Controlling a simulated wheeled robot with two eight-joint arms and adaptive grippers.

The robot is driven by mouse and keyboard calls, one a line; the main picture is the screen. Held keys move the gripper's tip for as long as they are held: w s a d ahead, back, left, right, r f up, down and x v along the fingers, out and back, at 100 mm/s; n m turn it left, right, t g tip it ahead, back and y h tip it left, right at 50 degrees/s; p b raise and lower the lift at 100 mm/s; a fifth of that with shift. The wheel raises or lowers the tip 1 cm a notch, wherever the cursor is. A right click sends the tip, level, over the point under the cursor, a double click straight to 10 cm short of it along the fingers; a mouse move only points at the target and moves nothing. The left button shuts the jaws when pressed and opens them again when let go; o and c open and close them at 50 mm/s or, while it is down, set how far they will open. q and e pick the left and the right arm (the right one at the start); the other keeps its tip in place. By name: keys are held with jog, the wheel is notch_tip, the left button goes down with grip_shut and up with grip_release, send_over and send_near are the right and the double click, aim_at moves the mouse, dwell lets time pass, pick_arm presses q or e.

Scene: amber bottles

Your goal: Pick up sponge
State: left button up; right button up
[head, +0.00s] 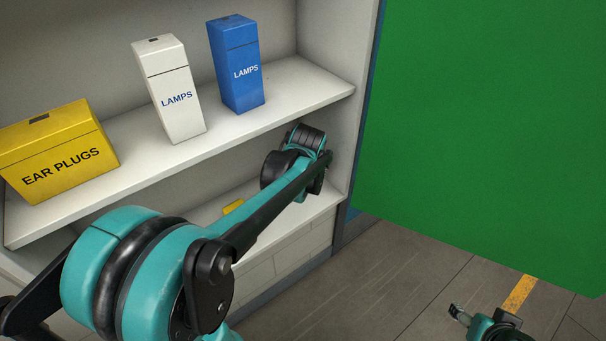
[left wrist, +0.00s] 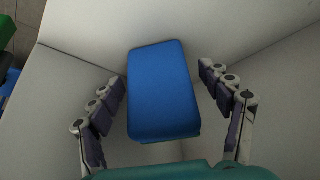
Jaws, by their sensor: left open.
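A plain blue block with rounded edges (left wrist: 160,90), which looks like the sponge, sits on a pale shelf surface in the left wrist view. My left gripper (left wrist: 162,77) is open, with one finger on each side of the block and a small gap on both sides. In the head view my left arm reaches into the lower shelf bay, and its fingers and the blue block are hidden there. My right gripper (head: 456,312) shows only in part at the bottom right, over the floor, away from the shelves.
The upper shelf (head: 300,85) holds a yellow ear plugs box (head: 60,150), a white lamps box (head: 172,95) and a blue lamps box (head: 238,70). A small yellow item (head: 233,206) lies on the lower shelf. A green panel (head: 480,130) stands at the right.

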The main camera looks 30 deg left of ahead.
pick_arm(q)
jog(key=shift+w+f, duration=0.15)
jog(key=shift+f, duration=0.15)
jog(key=c, duration=1)
jog(key=shift+c, duration=0.2)
jog(key=shift+r, duration=0.2)
